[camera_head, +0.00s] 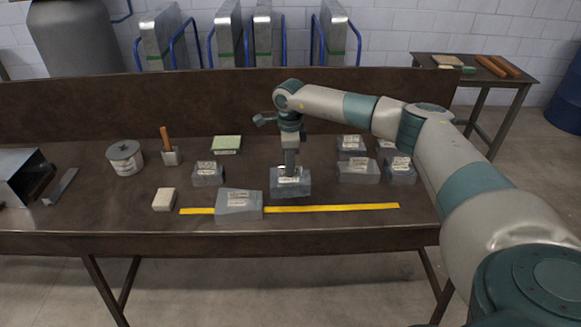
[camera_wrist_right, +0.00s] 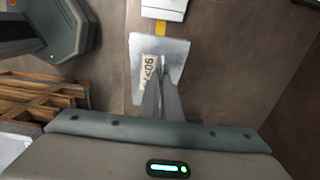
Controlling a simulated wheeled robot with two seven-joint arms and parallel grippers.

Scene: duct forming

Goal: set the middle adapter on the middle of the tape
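The yellow tape (camera_head: 335,208) runs left to right along the front of the brown table. One grey adapter (camera_head: 238,205) with a white label stands across its left part. My right gripper (camera_head: 289,174) points straight down with its fingers close together on another grey labelled adapter (camera_head: 290,188), just behind the tape's middle in the head view. In the right wrist view the fingers (camera_wrist_right: 159,72) cover part of this adapter (camera_wrist_right: 175,48), and the tape (camera_wrist_right: 160,27) shows beyond its far edge. The adapter seems held slightly above the table. My left gripper is out of view.
Several more grey adapters (camera_head: 358,171) stand at the right, and one (camera_head: 208,174) at the left. A pale block (camera_head: 164,199) lies near the tape's left end. A round can (camera_head: 125,157), a wooden-handled tool (camera_head: 168,147) and a green-topped block (camera_head: 226,144) stand farther back.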

